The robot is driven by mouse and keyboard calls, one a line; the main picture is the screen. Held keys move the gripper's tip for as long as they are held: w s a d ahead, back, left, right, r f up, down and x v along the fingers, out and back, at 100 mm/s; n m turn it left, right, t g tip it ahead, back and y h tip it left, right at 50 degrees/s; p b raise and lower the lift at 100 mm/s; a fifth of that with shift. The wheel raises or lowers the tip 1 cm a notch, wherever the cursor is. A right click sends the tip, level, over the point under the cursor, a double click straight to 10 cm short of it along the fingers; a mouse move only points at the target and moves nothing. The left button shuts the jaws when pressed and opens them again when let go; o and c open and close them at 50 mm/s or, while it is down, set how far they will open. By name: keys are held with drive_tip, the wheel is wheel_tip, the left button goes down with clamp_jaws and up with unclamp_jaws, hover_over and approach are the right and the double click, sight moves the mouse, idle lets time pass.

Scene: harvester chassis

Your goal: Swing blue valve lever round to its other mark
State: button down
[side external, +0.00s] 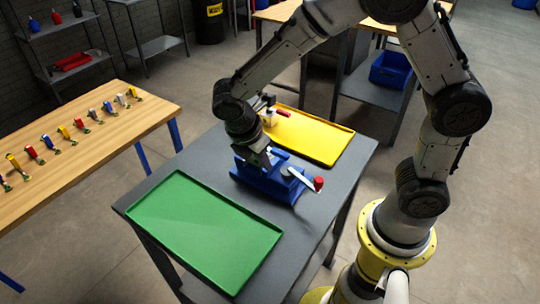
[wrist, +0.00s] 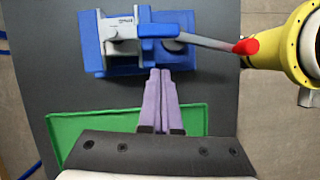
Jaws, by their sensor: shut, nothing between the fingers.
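A blue fixture stands on the grey table; its body (side external: 262,181) also shows in the wrist view (wrist: 125,69). A grey metal block (wrist: 122,34) sits on its left part. A lever (wrist: 205,42) with a blue section near the block runs right to a red knob (wrist: 246,47); the knob also shows in the side view (side external: 318,184). No marks can be made out. My gripper (wrist: 160,72) is shut and empty, its fingertips at the fixture's near edge in the wrist view, left of the knob. Whether they touch the fixture is unclear.
A green tray (side external: 205,230) lies left of the fixture and a yellow tray (side external: 318,137) behind it. A small device with a red handle (side external: 282,113) is at the yellow tray's left end. A wooden bench (side external: 90,150) with several small coloured levers stands at the left.

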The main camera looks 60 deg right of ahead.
drive_tip(key=s+a+f+v, duration=0.1)
drive_tip(key=v, duration=0.9)
drive_tip(key=d+r+m+y, duration=0.1)
drive_tip(key=d+r+m, duration=0.1)
drive_tip(key=d+r, duration=0.3)
drive_tip(key=s+d+r+m+t+y, duration=0.1)
drive_tip(key=s+d+r+m+t, duration=0.1)
drive_tip(key=s+d+m, duration=0.3)
drive_tip(key=s+d+r+m+t+y, duration=0.1)
drive_tip(key=s+r+m+t, duration=0.15)
drive_tip(key=s, duration=0.45)
drive_tip(key=s+f+m, duration=0.1)
drive_tip(key=m, duration=0.1)
drive_tip(key=s+a+f+m+t+y, duration=0.1)
drive_tip(key=m, duration=0.1)
drive_tip(key=s+f+m, duration=0.1)
drive_tip(key=m, duration=0.1)
drive_tip(key=shift+s+a+f+m+t, duration=0.15)
drive_tip(key=shift+a+f+m+t, duration=0.05)
drive_tip(key=shift+a+m+t, duration=0.2)
